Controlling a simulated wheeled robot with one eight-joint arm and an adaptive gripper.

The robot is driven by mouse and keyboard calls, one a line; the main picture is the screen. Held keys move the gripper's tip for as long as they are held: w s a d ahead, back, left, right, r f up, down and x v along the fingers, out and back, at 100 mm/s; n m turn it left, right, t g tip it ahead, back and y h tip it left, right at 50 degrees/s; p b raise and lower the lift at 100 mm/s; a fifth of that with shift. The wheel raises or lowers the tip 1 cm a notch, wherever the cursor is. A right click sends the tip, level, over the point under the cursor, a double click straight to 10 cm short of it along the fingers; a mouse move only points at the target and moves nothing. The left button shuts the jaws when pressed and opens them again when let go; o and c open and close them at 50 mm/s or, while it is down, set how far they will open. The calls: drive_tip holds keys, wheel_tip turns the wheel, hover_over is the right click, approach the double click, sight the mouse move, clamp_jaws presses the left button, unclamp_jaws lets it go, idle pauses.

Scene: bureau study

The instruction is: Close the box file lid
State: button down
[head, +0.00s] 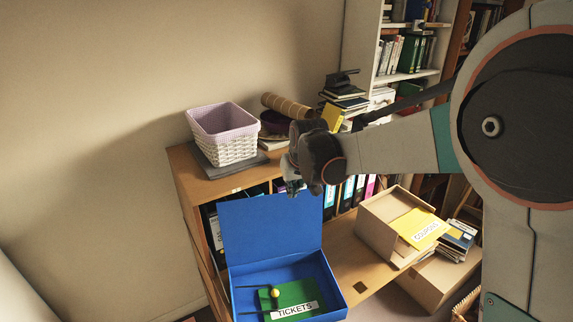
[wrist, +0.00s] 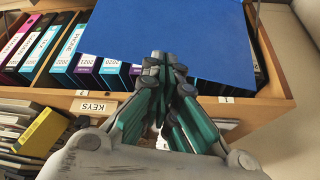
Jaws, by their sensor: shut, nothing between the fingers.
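The blue box file (head: 336,298) stands open on the lower wooden surface in the head view. Its lid (head: 270,228) is raised, roughly upright at the back. Inside lie a green card marked TICKETS (head: 297,294) and a small yellow ball (head: 275,292). My gripper (head: 295,190) is above the lid's upper edge, near its right side, its fingers partly hidden by the wrist. In the wrist view the shut, empty fingers (wrist: 165,62) overlap the blue lid (wrist: 165,30). I cannot tell whether they touch it.
A cardboard box with a COUPONS envelope (head: 425,229) stands right of the box file. A white basket (head: 223,134) and stacked books (head: 345,98) sit on the upper shelf. Binders (wrist: 95,65) line the shelf behind the lid. Bare wood (head: 345,262) shows between the boxes.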

drive_tip(key=w+a+r+p, duration=0.1)
drive_tip(key=w+a+r, duration=0.1)
drive_tip(key=w, duration=0.4)
drive_tip(key=d+x, duration=0.1)
drive_tip(key=x, duration=0.8)
drive_tip(key=shift+w+a+t+b, duration=0.25)
drive_tip(key=shift+a+t+b, duration=0.05)
drive_tip(key=shift+a+t, duration=0.1)
drive_tip(key=shift+s+f, duration=0.1)
drive_tip(key=shift+f, duration=0.05)
